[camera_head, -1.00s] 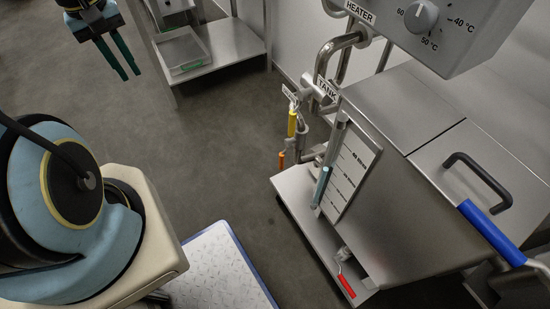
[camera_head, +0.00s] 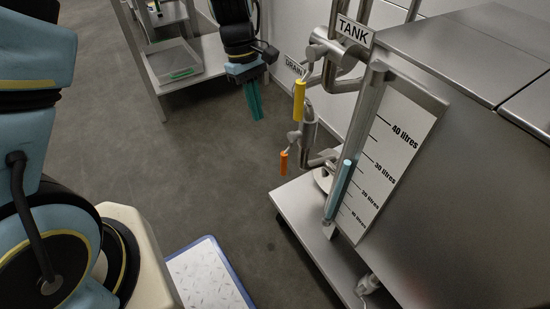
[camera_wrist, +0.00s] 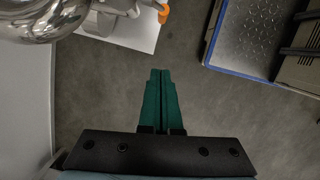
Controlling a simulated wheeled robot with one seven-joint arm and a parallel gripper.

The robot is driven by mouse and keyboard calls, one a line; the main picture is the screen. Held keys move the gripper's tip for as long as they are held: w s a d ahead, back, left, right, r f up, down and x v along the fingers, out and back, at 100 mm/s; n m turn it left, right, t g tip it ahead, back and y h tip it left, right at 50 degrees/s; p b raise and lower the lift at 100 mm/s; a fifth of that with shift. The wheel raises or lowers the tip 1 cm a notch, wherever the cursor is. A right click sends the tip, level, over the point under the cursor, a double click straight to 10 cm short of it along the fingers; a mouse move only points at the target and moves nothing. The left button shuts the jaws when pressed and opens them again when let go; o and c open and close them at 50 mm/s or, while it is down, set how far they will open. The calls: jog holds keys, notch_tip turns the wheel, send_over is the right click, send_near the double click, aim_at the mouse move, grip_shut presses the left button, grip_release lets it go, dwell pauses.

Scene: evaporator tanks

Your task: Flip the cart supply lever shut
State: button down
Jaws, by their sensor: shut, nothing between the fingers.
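My gripper (camera_head: 256,116) has green fingers, pressed together and pointing down, with nothing in them. It is in the air left of the pipework in the head view. A yellow-handled lever (camera_head: 299,101) hangs down by the DRAIN tag, below the TANK sign. A smaller orange-handled lever (camera_head: 284,161) hangs lower on the same pipework. My gripper is apart from both. In the wrist view, the shut fingers (camera_wrist: 161,72) point toward the floor, and the orange handle (camera_wrist: 163,13) shows at the top edge. No label readable here marks either lever as the cart supply.
The steel tank (camera_head: 455,130) with its litre scale (camera_head: 392,155) stands at the right on a low plate (camera_head: 300,215). A steel table (camera_head: 205,60) with a tray (camera_head: 173,62) stands behind my gripper. A blue-edged patterned platform (camera_head: 205,275) lies low in front. Floor between is open.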

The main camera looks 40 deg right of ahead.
jog(key=shift+s+d+f, duration=0.1)
jog(key=shift+f, duration=0.1)
jog(key=s+f+b, duration=0.3)
jog(key=s+f, duration=0.3)
jog(key=f, duration=0.3)
jog(key=shift+s+d+f+b, duration=0.2)
jog(key=shift+d+f+b, duration=0.05)
jog(key=shift+d+b, duration=0.2)
